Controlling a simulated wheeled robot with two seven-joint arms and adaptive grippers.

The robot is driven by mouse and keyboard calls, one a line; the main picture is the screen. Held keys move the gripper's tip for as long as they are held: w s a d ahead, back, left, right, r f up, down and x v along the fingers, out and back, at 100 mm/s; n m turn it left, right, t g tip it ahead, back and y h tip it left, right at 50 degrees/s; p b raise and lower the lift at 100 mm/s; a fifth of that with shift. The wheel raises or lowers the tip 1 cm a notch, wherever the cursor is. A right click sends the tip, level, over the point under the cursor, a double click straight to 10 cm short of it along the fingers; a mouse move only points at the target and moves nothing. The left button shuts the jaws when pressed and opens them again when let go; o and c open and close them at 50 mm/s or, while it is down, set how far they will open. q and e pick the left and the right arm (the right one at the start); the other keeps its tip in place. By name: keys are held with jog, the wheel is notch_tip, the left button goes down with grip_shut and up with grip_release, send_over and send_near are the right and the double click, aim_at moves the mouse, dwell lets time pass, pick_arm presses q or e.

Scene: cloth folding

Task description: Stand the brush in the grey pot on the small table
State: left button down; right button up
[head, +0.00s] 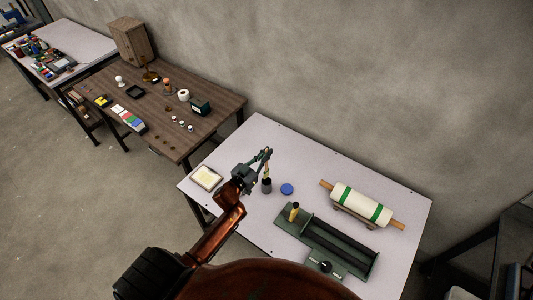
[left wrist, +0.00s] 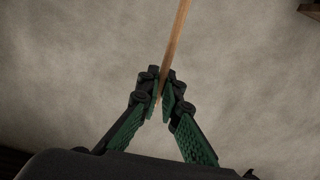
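The grey pot (head: 267,187) is a small dark cup standing on the light-topped small table, left of a blue disc. My left gripper (head: 266,155) is above the pot in the head view. In the left wrist view its fingers (left wrist: 162,98) are closed around a thin wooden handle, the brush (left wrist: 177,38). In the head view a pale yellowish length of the brush (head: 267,170) runs down from the fingers to the pot's mouth. I cannot tell whether its lower end is inside the pot or just above it. My right gripper is not in view.
On the light table (head: 232,153) are a framed pale yellow tray (head: 206,178), a blue disc (head: 287,189), a green holder (head: 330,243) with a yellow-topped item, and a white-and-green roller (head: 361,204). A cluttered brown table (head: 150,105) stands beyond.

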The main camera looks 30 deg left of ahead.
aim_at(266, 170)
pick_arm(q)
notch_tip(266, 170, down, 2)
jog(key=shift+f+b, duration=0.15)
jog(key=shift+b, duration=0.8)
jog(key=shift+f+b, duration=0.5)
jog(key=shift+f, duration=0.35)
jog(key=shift+f+b, duration=1.15)
jog(key=shift+f, duration=1.05)
jog(key=c, duration=2.1)
grip_release()
jog(key=shift+f, duration=0.1)
